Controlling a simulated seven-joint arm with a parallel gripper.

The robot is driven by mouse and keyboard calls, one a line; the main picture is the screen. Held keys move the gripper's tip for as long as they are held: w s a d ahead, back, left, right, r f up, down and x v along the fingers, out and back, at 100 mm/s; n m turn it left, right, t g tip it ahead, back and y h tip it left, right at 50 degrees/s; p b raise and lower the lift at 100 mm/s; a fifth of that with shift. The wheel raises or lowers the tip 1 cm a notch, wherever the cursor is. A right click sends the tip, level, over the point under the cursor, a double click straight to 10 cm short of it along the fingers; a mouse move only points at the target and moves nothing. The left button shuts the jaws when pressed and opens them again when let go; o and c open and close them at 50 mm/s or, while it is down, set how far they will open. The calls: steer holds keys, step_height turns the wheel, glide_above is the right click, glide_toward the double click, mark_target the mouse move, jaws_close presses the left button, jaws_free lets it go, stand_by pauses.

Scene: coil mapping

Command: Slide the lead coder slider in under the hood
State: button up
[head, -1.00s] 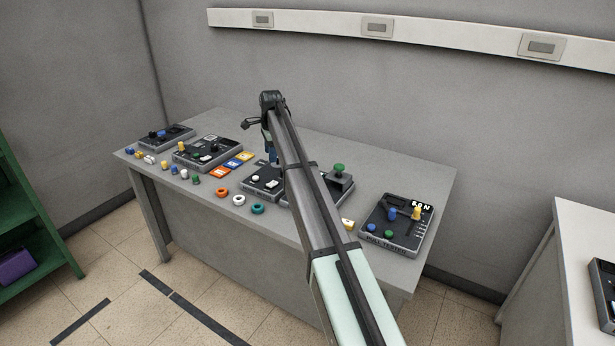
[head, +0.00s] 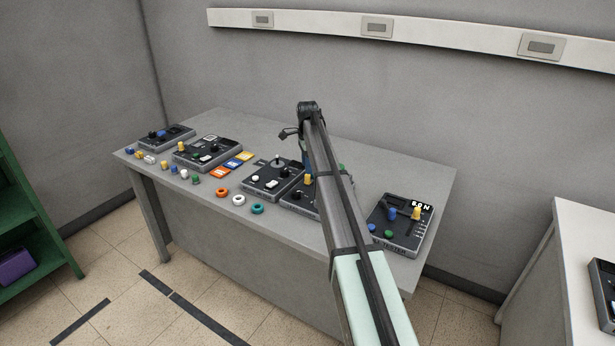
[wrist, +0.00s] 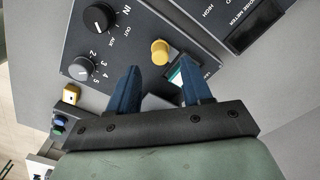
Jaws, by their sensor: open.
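My gripper (head: 305,158) is open and empty, pointing down above a dark panel (head: 292,202) in the middle of the table. In the wrist view my gripper (wrist: 160,70) has its two blue fingers apart, just below a yellow knob (wrist: 160,51) in the picture. A teal and white window (wrist: 177,77) lies beside the right finger, partly hidden by it. The same panel has a black knob (wrist: 98,18) by IN, OUT, AUX and a grey knob (wrist: 81,68) by numbers. I cannot tell which part is the lead coder slider or its hood; no such label is readable.
The tester panel (head: 400,225) stands right. Orange, white and teal rings (head: 257,208) lie near the front edge. My arm hides part of the table. The table's back strip is clear.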

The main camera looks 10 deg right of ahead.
steer(key=shift+f, duration=2.8)
steer(key=shift+c, duration=0.2)
jaws_close()
steer(key=shift+s, duration=0.1)
